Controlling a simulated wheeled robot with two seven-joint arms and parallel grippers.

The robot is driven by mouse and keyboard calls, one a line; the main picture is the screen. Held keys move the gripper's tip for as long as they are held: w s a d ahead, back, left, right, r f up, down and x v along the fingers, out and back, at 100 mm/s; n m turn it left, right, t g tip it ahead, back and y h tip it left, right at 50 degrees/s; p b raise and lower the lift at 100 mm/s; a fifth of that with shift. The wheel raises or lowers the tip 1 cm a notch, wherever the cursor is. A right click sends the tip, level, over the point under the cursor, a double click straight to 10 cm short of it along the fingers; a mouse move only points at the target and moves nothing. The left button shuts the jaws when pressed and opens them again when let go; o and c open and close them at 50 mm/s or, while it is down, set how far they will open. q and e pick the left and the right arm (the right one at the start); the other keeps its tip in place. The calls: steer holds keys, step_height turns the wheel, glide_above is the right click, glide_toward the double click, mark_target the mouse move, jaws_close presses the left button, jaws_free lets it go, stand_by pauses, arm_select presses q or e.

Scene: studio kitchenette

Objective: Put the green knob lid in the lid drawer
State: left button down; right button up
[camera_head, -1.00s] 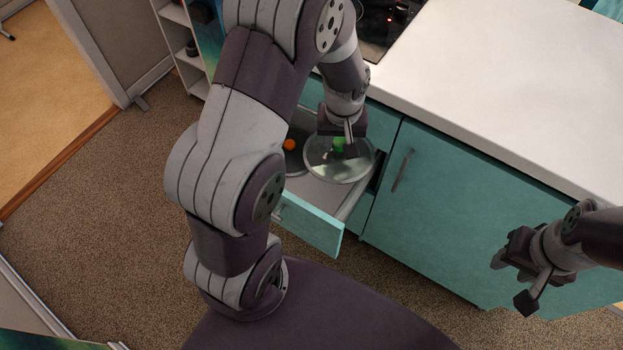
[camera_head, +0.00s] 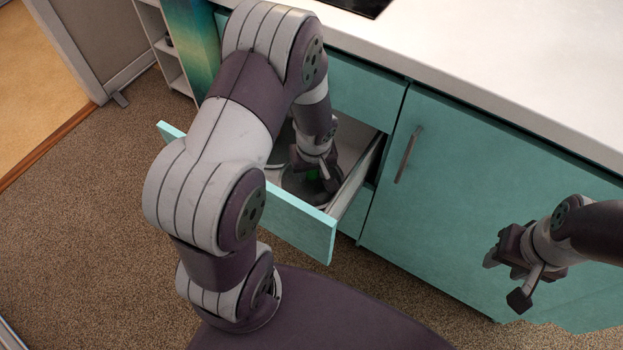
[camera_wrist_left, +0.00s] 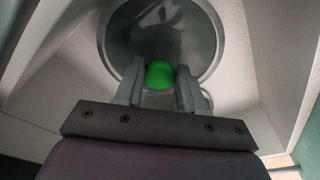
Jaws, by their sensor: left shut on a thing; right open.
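The green knob lid shows as a round glass disc (camera_wrist_left: 196,30) with a green knob (camera_wrist_left: 159,73) in the left wrist view. My left gripper (camera_head: 317,176) is shut on the green knob, with one finger on each side of it. The lid (camera_head: 295,184) is down inside the open lid drawer (camera_head: 305,228), below its rim. I cannot tell whether it touches the drawer floor. My left arm hides part of the drawer and lid. My right gripper (camera_head: 506,280) is open and empty, in front of the cabinet door at the right.
Another lid's edge (camera_head: 281,147) shows partly behind my left arm in the drawer. A teal cabinet door with a metal handle (camera_head: 408,154) is right of the drawer. Brown carpet (camera_head: 90,220) lies open at the left.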

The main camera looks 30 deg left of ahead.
mark_target(312, 174)
arm_select(q)
step_height(312, 174, down, 3)
steer(key=shift+r+b, duration=0.15)
steer(key=shift+b, duration=0.15)
steer(key=shift+r, duration=0.1)
arm_select(e)
steer(key=shift+f, duration=0.65)
arm_select(q)
steer(key=shift+f, duration=0.25)
steer(key=c, duration=0.7)
jaws_free()
steer(key=shift+r, duration=0.1)
arm_select(e)
steer(key=shift+f, duration=0.15)
